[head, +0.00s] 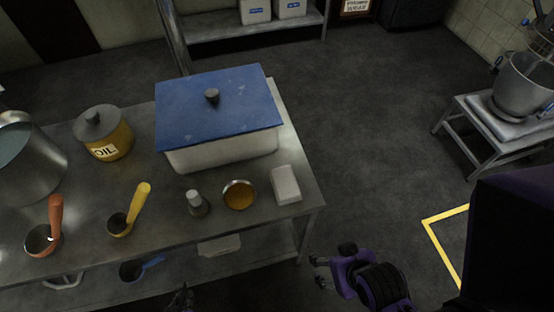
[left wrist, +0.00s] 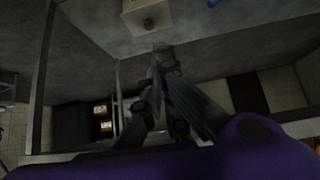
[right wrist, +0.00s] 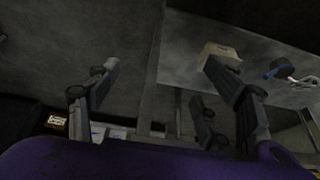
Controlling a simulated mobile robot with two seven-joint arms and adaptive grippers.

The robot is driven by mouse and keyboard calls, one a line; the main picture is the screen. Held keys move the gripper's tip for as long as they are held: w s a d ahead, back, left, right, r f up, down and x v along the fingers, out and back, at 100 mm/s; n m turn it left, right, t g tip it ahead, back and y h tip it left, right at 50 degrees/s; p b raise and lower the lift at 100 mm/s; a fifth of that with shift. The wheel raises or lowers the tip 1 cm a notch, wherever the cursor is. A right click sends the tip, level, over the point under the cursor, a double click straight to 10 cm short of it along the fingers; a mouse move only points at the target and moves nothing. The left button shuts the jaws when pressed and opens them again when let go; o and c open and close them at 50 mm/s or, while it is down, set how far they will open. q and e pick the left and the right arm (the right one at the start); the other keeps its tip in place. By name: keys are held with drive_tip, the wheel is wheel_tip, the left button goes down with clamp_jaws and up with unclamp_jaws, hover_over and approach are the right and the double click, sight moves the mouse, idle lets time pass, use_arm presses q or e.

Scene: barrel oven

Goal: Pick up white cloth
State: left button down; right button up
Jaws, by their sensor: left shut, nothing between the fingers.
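The white cloth (head: 286,184) looks like a folded pale block. It lies flat on the metal table near its right front corner, just right of a small bowl of orange-brown contents (head: 239,195). My left gripper (head: 181,297) is at the bottom edge of the head view, in front of the table and left of the cloth; its fingers are together and empty in the left wrist view (left wrist: 163,62). My right gripper (head: 320,272) is off the table's right front corner, nearer me than the cloth. Its fingers are apart and empty in the right wrist view (right wrist: 162,67).
A white container with a blue lid (head: 218,108) stands behind the cloth. A shaker (head: 196,203), yellow-handled ladle (head: 140,200), orange-handled ladle (head: 56,215) and oil pot (head: 108,137) are to the left. A lower shelf holds a pale box (head: 220,245).

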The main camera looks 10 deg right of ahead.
sight(287, 184)
drive_tip(key=w+a+r+n+g+y, duration=0.2)
drive_tip(key=w+a+r, duration=0.3)
drive_tip(key=a, duration=0.5)
drive_tip(key=w+a+r+n+g+y, duration=0.1)
drive_tip(key=w+a+r+n+y, duration=0.1)
drive_tip(key=w+a+r, duration=0.6)
drive_tip(key=d, duration=0.1)
drive_tip(key=w+d+g+h, duration=0.1)
drive_tip(key=w+d+h, duration=0.1)
drive_tip(key=shift+w+f+m+g, duration=0.1)
drive_tip(key=shift+f+m+g, duration=0.2)
drive_tip(key=shift+m, duration=0.1)
drive_tip(key=w+d+r+m, duration=0.1)
drive_tip(key=w+d, duration=0.1)
drive_tip(key=w+d+r+m+h, duration=0.1)
drive_tip(key=w+d, duration=0.1)
drive_tip(key=d, duration=0.1)
drive_tip(key=w+d+r+m+h, duration=0.1)
drive_tip(key=w+d+r, duration=0.1)
drive_tip(key=shift+d+r, duration=0.1)
drive_tip(key=shift+d, duration=0.15)
wheel_tip(287, 184, down, 8)
drive_tip(key=shift+r+b, duration=0.15)
drive_tip(key=shift+b, duration=0.35)
use_arm(q)
drive_tip(key=shift+f, duration=0.35)
use_arm(e)
drive_tip(key=shift+c, duration=0.3)
